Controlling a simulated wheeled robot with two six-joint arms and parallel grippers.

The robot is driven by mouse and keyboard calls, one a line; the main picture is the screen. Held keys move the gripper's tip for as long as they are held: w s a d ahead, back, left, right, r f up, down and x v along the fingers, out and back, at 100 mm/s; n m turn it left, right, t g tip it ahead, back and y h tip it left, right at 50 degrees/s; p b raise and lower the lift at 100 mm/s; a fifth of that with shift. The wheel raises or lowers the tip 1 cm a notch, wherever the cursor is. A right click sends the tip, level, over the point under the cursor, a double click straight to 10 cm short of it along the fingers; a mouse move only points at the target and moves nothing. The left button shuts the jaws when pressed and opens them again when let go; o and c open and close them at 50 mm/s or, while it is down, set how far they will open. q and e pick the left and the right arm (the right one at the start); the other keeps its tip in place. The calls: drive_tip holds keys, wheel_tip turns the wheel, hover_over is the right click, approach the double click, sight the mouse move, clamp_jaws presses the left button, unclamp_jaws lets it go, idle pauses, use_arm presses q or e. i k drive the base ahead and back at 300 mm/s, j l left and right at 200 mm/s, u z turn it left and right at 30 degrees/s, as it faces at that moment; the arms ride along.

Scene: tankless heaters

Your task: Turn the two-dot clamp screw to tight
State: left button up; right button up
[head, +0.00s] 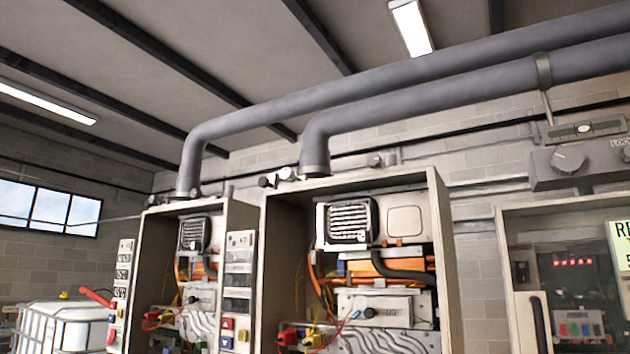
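Two open heater cabinets stand side by side, the left heater (206,212) and the right heater (436,255). Each has a grey flue pipe rising from its top, with a collar at the left flue's foot (188,190) and one at the right flue's foot (316,168). Small knob-like fittings (267,180) sit left of the right collar. They are too small for me to tell whether one is a clamp screw, and no dot marks are readable. Neither of my grippers is in view.
A control panel with a round dial (569,158) is on the wall at the right, above a glass-fronted cabinet (503,262). A caged white tank (62,330) stands at the lower left. Label strips with switches (238,290) stand between the heaters.

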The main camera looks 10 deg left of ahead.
sight(286, 175)
drive_tip(key=j+z, duration=0.1)
drive_tip(key=z, duration=0.3)
drive_tip(key=j+z, duration=0.1)
drive_tip(key=z, duration=0.3)
drive_tip(key=j+z, duration=0.1)
drive_tip(key=z, duration=0.3)
drive_tip(key=j+z, duration=0.1)
drive_tip(key=z, duration=0.3)
drive_tip(key=j+z, duration=0.15)
drive_tip(key=z, duration=0.25)
drive_tip(key=k+j+z, duration=0.25)
drive_tip(key=j+z, duration=0.15)
drive_tip(key=j, duration=0.15)
drive_tip(key=k+j+z, duration=1.2)
drive_tip(key=i+l, duration=0.05)
drive_tip(key=l, duration=0.05)
